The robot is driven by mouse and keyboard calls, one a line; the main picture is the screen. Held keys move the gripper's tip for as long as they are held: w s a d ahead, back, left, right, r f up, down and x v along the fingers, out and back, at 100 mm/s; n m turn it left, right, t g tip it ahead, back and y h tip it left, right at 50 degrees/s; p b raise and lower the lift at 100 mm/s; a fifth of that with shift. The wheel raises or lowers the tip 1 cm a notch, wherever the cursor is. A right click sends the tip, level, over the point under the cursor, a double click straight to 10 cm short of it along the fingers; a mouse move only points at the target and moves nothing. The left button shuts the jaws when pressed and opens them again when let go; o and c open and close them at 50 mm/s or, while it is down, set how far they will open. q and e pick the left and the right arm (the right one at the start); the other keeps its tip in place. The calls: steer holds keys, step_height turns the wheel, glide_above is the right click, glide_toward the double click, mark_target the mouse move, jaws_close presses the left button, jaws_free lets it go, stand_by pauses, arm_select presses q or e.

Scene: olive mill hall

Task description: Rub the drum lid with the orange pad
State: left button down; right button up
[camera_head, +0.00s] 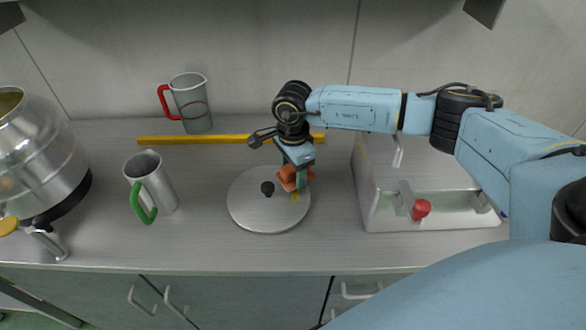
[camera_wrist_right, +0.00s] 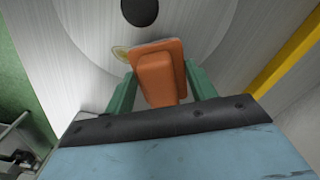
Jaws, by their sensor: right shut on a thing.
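The drum lid (camera_head: 245,211) is a round, flat metal disc with a black knob (camera_head: 268,188), lying on the steel counter. My right gripper (camera_head: 296,180) is shut on the orange pad (camera_head: 288,177) over the right part of the lid. In the right wrist view the pad (camera_wrist_right: 160,76) sits between the green fingers, with the lid (camera_wrist_right: 190,30) beneath it. A yellowish patch (camera_head: 295,197) shows on the lid beside the pad, partly covered in the wrist view. I cannot tell whether the pad touches the lid. My left gripper is not in view.
A mug with a green handle (camera_head: 158,181) and a metal drum with a tap (camera_head: 40,150) stand to the left. Behind are a red-handled jug (camera_head: 192,105) and a yellow bar (camera_head: 200,139). A metal box with a red knob (camera_head: 375,205) stands right.

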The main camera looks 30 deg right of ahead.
mark_target(294, 184)
steer(key=shift+f+b, duration=0.7)
steer(key=shift+f, duration=0.2)
